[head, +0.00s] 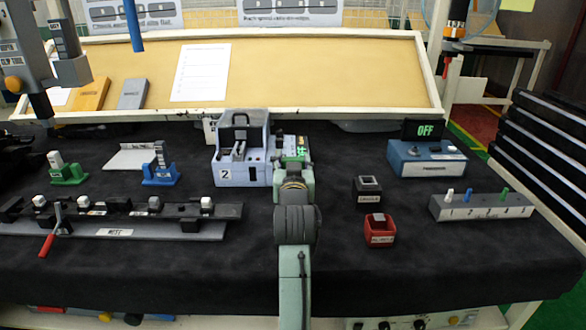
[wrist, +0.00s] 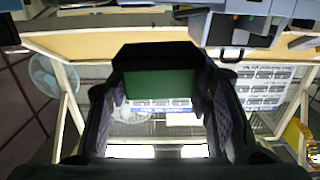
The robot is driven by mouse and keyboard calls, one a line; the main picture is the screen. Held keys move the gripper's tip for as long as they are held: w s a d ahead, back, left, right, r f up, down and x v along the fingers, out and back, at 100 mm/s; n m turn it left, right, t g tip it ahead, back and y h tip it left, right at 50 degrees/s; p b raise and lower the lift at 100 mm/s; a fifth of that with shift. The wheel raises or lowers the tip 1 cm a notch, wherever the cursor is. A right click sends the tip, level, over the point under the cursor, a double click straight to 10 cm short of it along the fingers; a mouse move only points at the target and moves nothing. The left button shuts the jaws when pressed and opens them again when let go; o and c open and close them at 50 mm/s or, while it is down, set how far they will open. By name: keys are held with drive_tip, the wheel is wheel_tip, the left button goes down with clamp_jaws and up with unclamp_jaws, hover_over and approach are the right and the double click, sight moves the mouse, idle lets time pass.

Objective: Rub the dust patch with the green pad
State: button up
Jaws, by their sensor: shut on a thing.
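The green pad (wrist: 160,84), a block with a green face and a black top edge, is between the two dark fingers of my gripper (wrist: 158,100) in the wrist view. The fingers are shut on it from both sides. In the head view my arm reaches up the middle of the bench. My gripper and the pad are hidden there behind my own arm. I cannot make out a dust patch in either view.
A grey-blue unit marked 2 (head: 240,165) stands just left of my arm. A black cup (head: 368,190), a red box (head: 380,230), a blue OFF device (head: 425,165) and a grey peg block (head: 480,207) stand right. A clip rail (head: 130,212) lies left. The front cloth (head: 440,265) is clear.

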drive_tip(key=shift+r, duration=1.55)
drive_tip(key=shift+f, duration=0.1)
